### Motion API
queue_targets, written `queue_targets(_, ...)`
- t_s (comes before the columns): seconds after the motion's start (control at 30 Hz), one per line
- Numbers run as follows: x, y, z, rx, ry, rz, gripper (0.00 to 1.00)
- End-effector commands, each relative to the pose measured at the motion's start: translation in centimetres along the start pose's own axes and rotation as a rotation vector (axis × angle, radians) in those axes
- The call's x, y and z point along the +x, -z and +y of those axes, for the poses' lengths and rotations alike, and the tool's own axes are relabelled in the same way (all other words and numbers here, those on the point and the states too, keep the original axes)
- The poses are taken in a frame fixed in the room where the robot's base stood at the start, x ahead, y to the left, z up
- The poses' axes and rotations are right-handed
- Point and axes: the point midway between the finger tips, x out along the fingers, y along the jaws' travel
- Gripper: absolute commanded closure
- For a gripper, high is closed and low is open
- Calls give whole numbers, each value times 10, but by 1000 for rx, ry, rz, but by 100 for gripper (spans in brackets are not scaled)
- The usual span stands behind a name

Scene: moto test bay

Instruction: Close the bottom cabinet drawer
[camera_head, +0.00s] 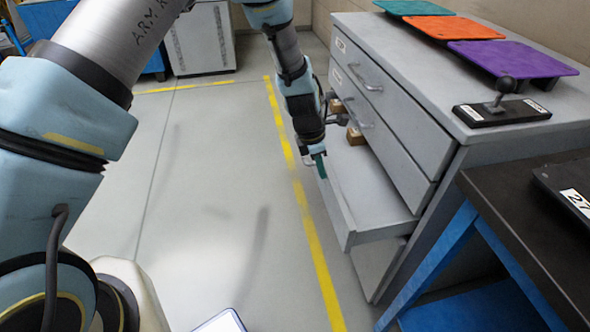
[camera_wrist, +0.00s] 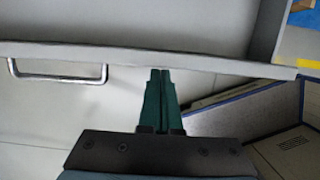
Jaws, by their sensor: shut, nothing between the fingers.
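The grey cabinet (camera_head: 420,120) stands at the right with a low drawer (camera_head: 375,185) pulled out to the left, below two shut drawers. The open drawer's front panel (camera_head: 334,205) faces left; its top edge also crosses the wrist view (camera_wrist: 215,62), with a metal handle (camera_wrist: 58,78) at left.
Small brown boxes (camera_head: 355,136) show at the drawer's far end. Green, orange and purple (camera_head: 510,58) trays and a black joystick base (camera_head: 500,111) lie on the cabinet top. A black-topped blue bench (camera_head: 530,215) stands at front right. Floor left of the yellow line (camera_head: 316,255) is clear.

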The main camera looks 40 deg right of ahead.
Motion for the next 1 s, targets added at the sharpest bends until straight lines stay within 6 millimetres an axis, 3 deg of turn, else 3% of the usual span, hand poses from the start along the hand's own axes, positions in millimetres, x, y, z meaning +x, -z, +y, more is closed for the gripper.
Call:
queue_targets(0.03, 1, -14, -1, 7, -1, -1, 100)
queue_targets(0.2, 9, -44, 0, 4, -1, -1, 100)
queue_targets(0.4, 15, -65, 0, 2, -1, -1, 100)
queue_targets(1.0, 18, -73, 1, -1, 0, 0, 100)
